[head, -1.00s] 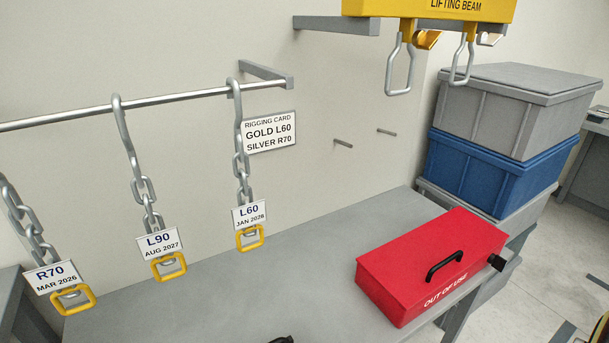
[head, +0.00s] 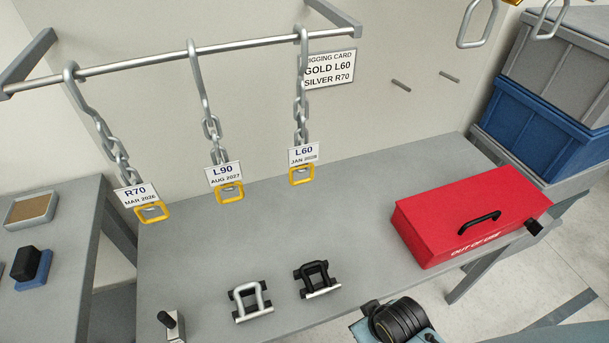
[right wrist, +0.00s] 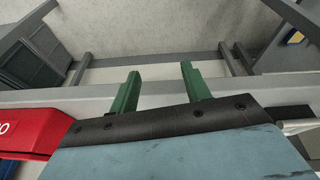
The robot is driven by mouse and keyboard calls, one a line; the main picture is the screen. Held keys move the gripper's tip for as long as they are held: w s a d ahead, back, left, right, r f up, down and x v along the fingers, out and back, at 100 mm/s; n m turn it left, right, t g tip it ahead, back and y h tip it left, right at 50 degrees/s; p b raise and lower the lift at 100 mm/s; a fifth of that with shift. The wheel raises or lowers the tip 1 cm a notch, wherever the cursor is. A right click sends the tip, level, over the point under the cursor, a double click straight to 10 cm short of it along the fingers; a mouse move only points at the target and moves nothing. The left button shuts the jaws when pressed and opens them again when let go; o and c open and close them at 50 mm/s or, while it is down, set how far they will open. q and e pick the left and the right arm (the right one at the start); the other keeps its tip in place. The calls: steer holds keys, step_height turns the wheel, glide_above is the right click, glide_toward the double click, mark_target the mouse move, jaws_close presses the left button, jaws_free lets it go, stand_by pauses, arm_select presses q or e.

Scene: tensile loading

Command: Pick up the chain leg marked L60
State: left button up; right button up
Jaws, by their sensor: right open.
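The chain leg marked L60 (head: 301,120) hangs by its hook from the right part of the rail in the head view. Its white tag reads L60, JAN 2028, and a yellow link (head: 302,176) is at its lower end. Chain legs L90 (head: 211,127) and R70 (head: 112,148) hang to its left. My right gripper (right wrist: 157,72) shows in the right wrist view with two green fingers apart and nothing between them. In the head view only part of my right arm shows at the bottom. My left gripper is not in view.
A red OUT OF USE box (head: 470,220) sits on the grey bench (head: 215,265) at right. A silver shackle (head: 250,302) and a black shackle (head: 316,280) lie near its front. A rigging card (head: 330,70) is behind L60. A side table (head: 60,225) stands at left.

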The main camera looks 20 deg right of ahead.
steer(key=w+r, duration=0.1)
steer(key=w+r+t, duration=0.1)
steer(key=w+r, duration=0.1)
steer(key=w+a+r+t, duration=0.1)
steer(key=w+r, duration=0.1)
steer(key=shift+r, duration=0.2)
steer(key=w+a+r+t+p, duration=0.1)
steer(key=w+a+r+t, duration=0.1)
steer(key=w+r+t, duration=0.55)
steer(key=m+t+p, duration=0.2)
steer(key=t, duration=0.3)
glide_toward(303, 115)
steer(key=shift+y, duration=0.3)
steer(key=w, duration=0.6)
steer(key=shift+w+a+p, duration=0.1)
steer(key=shift+w+p, duration=0.15)
steer(key=shift+p, duration=0.05)
steer(key=shift+w+p, duration=0.5)
steer(key=shift+w, duration=2.7)
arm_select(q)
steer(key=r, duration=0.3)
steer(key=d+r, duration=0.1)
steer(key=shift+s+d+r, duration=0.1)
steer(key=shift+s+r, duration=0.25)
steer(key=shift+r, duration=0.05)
arm_select(e)
jaws_close()
steer(key=shift+r, duration=0.2)
